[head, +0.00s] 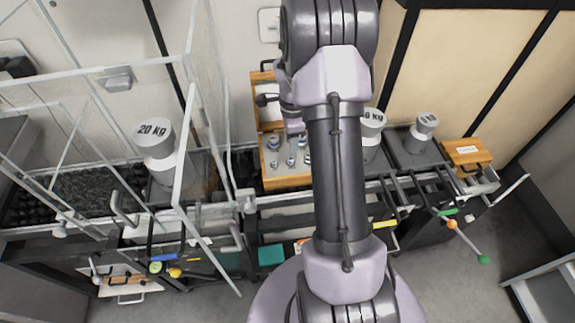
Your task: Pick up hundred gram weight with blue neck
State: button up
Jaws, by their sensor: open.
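An open wooden weight box (287,181) stands on the table left of my arm, and several small silver weights (290,161) stand in it. Bluish bands show on some of them, including one at the box's right side (303,142). They are too small to tell which is the hundred gram weight with the blue neck. My gripper (293,128) is above the back part of the box, pointing down and apart from the small weights in front of it. It is small and partly hidden by my wrist; nothing shows held in it.
A large 20 kg weight (158,150) stands at left behind clear framed panels (187,150). More large weights stand at right, one partly behind my arm (371,125) and one farther right (424,130). A closed wooden case (466,152) lies at far right. Metal rails run along the table front.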

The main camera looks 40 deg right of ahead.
aim_at(291, 163)
notch_tip(291, 163, down, 7)
jog(key=b, duration=0.3)
jog(key=shift+w, duration=0.15)
jog(key=shift+r, duration=0.15)
jog(key=shift+c, duration=0.4)
grip_shut()
